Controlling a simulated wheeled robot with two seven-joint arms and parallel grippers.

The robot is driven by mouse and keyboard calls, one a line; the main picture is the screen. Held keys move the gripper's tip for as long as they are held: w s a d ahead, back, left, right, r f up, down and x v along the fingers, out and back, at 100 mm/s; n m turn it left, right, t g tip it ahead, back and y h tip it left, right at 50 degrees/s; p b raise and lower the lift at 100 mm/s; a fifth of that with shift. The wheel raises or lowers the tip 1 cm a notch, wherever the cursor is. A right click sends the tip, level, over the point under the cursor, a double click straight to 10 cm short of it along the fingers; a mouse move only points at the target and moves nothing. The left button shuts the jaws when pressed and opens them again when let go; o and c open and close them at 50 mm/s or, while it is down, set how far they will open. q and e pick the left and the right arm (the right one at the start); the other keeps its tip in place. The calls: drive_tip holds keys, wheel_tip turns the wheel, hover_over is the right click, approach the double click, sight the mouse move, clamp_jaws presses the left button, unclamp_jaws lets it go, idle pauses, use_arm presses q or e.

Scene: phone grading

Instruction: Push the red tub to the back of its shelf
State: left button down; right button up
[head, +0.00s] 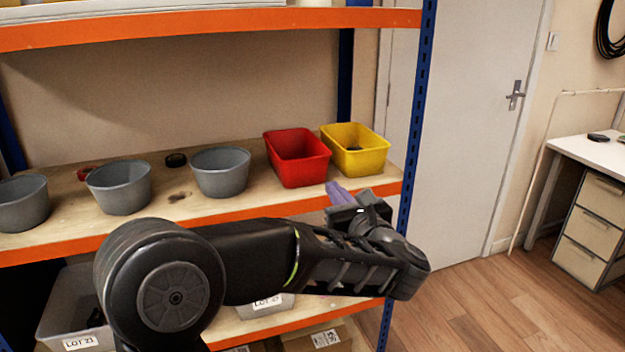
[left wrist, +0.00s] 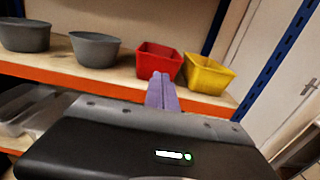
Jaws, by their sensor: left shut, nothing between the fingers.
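The red tub (head: 298,160) is an open rectangular tub on the middle shelf (head: 245,195), upright, between a grey tub and a yellow tub. In the left wrist view the red tub (left wrist: 157,62) is just beyond my fingertips. My left gripper (head: 333,188) is shut and empty, with its purple fingers pointing toward the shelf, in front of the red tub's right side. Its fingers also show in the left wrist view (left wrist: 162,90), overlapping the tub's lower front. I cannot tell whether they touch it. My right gripper is not in view.
The yellow tub (head: 355,149) stands close on the right of the red tub. Several grey tubs, such as this one (head: 220,173), stand to the left. An orange beam (head: 225,215) edges the shelf front; a blue upright (head: 416,110) stands at the right.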

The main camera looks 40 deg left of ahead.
use_arm(q)
drive_tip(key=shift+w+a+r, duration=0.1)
idle(0.3)
drive_tip(key=p, duration=0.5)
approach(308, 159)
drive_tip(key=x, duration=0.6)
drive_tip(key=shift+w+a+r, duration=0.1)
drive_tip(key=shift+w+a, duration=0.15)
drive_tip(key=shift+a, duration=0.1)
